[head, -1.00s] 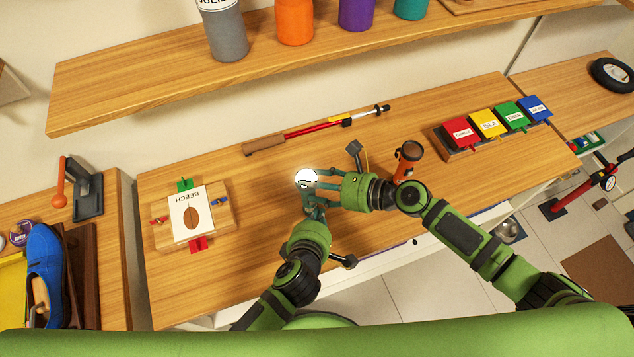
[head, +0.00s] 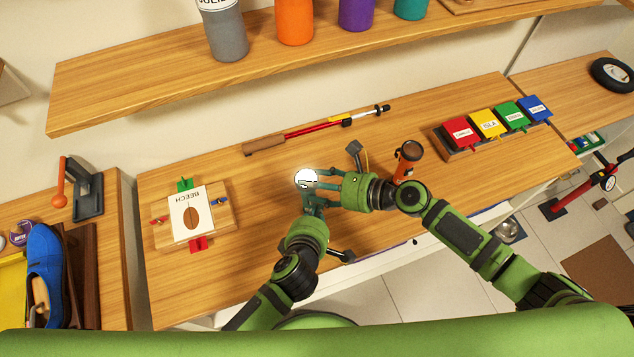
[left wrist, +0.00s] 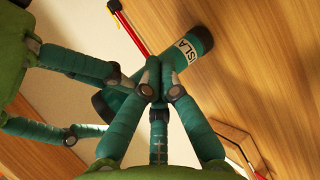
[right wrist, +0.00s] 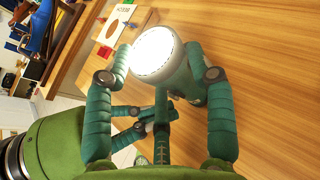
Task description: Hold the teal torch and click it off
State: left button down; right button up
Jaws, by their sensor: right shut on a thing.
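The teal torch is held above the bench, and its round lens (head: 306,178) glows bright white. The lit lens also shows large in the right wrist view (right wrist: 155,52). The teal body (left wrist: 185,50), with a white "ISLA" label, shows in the left wrist view. My right gripper (head: 322,180) is shut on the torch, with fingers on both sides of it. My left gripper (left wrist: 153,88) has its fingertips drawn together, with nothing visible between them. It is close to the torch body, just below it in the head view; I cannot tell whether it touches. The torch's switch is hidden.
An orange-and-black torch (head: 408,160) stands to the right, near my right wrist. Red, yellow, green and blue labelled blocks (head: 487,123) sit farther right. A red pole (head: 315,128) lies behind, and a "BEECH" board (head: 190,213) lies left. A shelf (head: 150,87) with bottles overhangs the back.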

pick_arm(q)
jog(key=shift+w+a, duration=0.1)
jog(key=shift+w, duration=0.15)
jog(key=shift+s, duration=0.1)
jog(key=shift+s+d, duration=0.25)
jog(key=shift+s, duration=0.45)
jog(key=s+d, duration=0.2)
jog(key=s, duration=0.3)
jog(key=shift+s+r, duration=0.15)
jog(key=shift+s, duration=0.15)
jog(key=shift+d, duration=0.1)
pick_arm(e)
jog(key=o, duration=1.3)
jog(key=shift+o, duration=0.2)
jog(key=shift+d, duration=0.1)
